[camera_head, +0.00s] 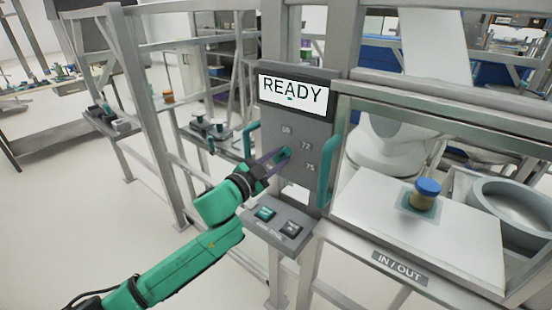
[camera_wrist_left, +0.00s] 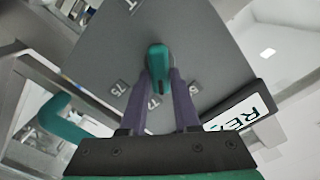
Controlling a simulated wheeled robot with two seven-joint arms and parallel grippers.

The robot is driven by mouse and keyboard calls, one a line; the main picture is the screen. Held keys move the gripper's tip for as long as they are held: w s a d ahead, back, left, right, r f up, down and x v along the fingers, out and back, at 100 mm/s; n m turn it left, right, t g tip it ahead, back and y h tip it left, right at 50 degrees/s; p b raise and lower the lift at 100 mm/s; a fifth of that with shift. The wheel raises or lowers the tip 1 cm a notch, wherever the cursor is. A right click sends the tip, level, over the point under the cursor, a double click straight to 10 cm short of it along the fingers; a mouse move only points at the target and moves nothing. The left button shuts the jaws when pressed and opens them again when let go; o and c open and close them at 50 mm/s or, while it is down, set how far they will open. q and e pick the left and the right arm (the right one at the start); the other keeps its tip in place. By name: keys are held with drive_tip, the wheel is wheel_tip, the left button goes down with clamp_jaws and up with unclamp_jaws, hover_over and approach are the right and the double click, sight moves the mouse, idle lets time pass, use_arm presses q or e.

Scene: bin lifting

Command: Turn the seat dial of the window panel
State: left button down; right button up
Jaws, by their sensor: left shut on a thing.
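The window panel (camera_head: 269,127) is a grey upright board with a "READY" screen (camera_head: 290,95) at its top. The seat dial (camera_head: 285,153) is a small teal knob in the middle of the panel, among number labels such as 72 and 75. In the left wrist view the dial (camera_wrist_left: 158,62) shows as a teal lever between the purple fingers. My left gripper (camera_head: 279,158) is shut on the dial, one finger on each side; it also shows in the left wrist view (camera_wrist_left: 160,85). My right gripper is not in view.
Teal handles (camera_head: 327,170) stand on both sides of the panel. A shelf with two buttons (camera_head: 265,213) juts out below. At right, a white IN/OUT counter (camera_head: 375,222) holds a blue-capped jar (camera_head: 424,195). Metal frame posts stand at left.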

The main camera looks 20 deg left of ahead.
use_arm(q)
drive_tip(key=shift+d+m, duration=0.1)
drive_tip(key=shift+m, duration=0.9)
drive_tip(key=c, duration=0.6)
unclamp_jaws()
drive_tip(key=shift+c, duration=0.2)
drive_tip(key=shift+f, duration=0.1)
drive_tip(key=shift+s, duration=0.15)
drive_tip(key=b+v, duration=0.4)
drive_tip(key=v, duration=1)
drive_tip(key=shift+b, duration=0.35)
